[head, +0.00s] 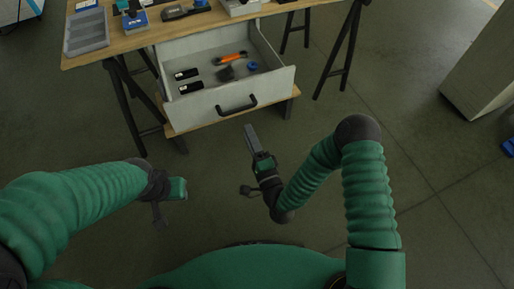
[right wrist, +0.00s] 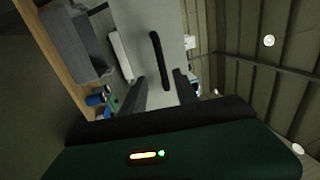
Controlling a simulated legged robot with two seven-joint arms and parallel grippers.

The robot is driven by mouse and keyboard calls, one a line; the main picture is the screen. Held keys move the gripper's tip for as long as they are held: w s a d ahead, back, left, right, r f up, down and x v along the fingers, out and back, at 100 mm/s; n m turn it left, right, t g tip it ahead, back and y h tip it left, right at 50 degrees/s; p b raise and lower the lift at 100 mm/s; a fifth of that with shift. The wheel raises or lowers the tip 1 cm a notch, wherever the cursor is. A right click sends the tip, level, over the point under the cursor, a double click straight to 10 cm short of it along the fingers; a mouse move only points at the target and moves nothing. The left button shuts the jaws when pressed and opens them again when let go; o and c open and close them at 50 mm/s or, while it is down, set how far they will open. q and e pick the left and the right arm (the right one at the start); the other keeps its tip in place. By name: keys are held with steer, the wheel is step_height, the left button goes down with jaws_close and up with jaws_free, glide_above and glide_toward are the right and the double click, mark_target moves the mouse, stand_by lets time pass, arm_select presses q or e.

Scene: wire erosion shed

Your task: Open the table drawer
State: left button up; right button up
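The table drawer (head: 207,110) is grey and stands pulled out from under the wooden table (head: 138,38), with its inside showing. Its black bar handle (head: 236,106) is on the front panel. It also shows in the right wrist view as a dark bar (right wrist: 160,60). My right gripper (head: 249,128) is just in front of the handle. In the right wrist view its two fingers (right wrist: 160,78) are apart, with the handle ahead of the gap; nothing is gripped. My left gripper (head: 178,188) is low at the left, away from the drawer; its fingers cannot be made out.
In the drawer lie an orange-handled tool (head: 231,58), two black boxes (head: 188,81), a dark item and a blue ring (head: 252,66). A grey tray (head: 86,32) and several tools are on the tabletop. Black trestle legs stand either side. A grey cabinet (head: 485,75) is at right.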

steer(key=v, duration=0.7)
steer(key=shift+w+f, duration=0.1)
steer(key=shift+w, duration=0.05)
